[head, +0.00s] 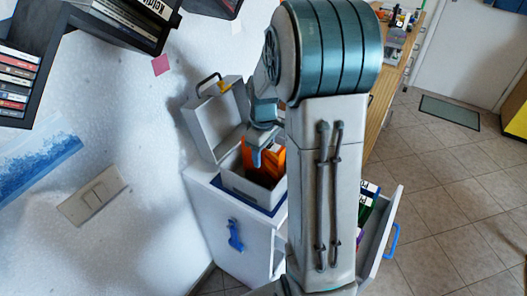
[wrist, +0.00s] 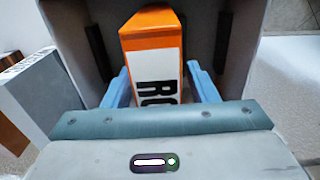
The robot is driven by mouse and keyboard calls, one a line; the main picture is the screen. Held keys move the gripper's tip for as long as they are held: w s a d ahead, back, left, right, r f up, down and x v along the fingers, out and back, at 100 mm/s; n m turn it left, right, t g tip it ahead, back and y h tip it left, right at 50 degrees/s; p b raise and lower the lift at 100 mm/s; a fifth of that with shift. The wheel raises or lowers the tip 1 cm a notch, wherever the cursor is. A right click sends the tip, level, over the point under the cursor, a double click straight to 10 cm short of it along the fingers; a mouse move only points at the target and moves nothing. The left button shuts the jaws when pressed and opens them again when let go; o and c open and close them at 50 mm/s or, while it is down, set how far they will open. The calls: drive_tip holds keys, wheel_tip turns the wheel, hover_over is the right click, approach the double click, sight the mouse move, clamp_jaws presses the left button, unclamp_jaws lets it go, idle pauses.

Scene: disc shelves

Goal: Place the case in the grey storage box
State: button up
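The case (wrist: 150,45) is orange with a white lettered face. It stands inside the grey storage box, whose inner wall (wrist: 100,25) surrounds it in the wrist view. In the head view, the orange case (head: 272,164) shows inside the grey storage box (head: 246,190), which has its lid raised. My gripper (head: 256,158) reaches down into the box at the case. In the wrist view, my gripper's blue fingers (wrist: 158,66) flank the case, with a narrow gap on the right side; it looks open. The case's lower part is hidden by the gripper.
The box stands on a white cabinet (head: 225,240) against the wall. An open drawer (head: 380,235) with several cases juts out at right, partly behind my arm. Dark shelves (head: 45,75) with discs hang at upper left. Tiled floor (head: 445,200) is clear at right.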

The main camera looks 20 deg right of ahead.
wheel_tip(320, 180, up, 12)
drive_tip(key=shift+f, duration=0.2)
drive_tip(key=shift+r, duration=0.3)
drive_tip(key=shift+s+a+r, duration=0.2)
drive_tip(key=shift+s+a, duration=0.05)
drive_tip(key=shift+s, duration=0.05)
drive_tip(key=s+a+f+m+t, duration=0.1)
drive_tip(key=s+a+m, duration=0.2)
drive_tip(key=s, duration=0.5)
drive_tip(key=s+a+m+t, duration=0.2)
drive_tip(key=s+a, duration=0.4)
drive_tip(key=s, duration=0.3)
drive_tip(key=shift+s+f+m, duration=0.2)
drive_tip(key=shift+f+m, duration=0.2)
drive_tip(key=shift+m, duration=0.5)
drive_tip(key=shift+c, duration=0.3)
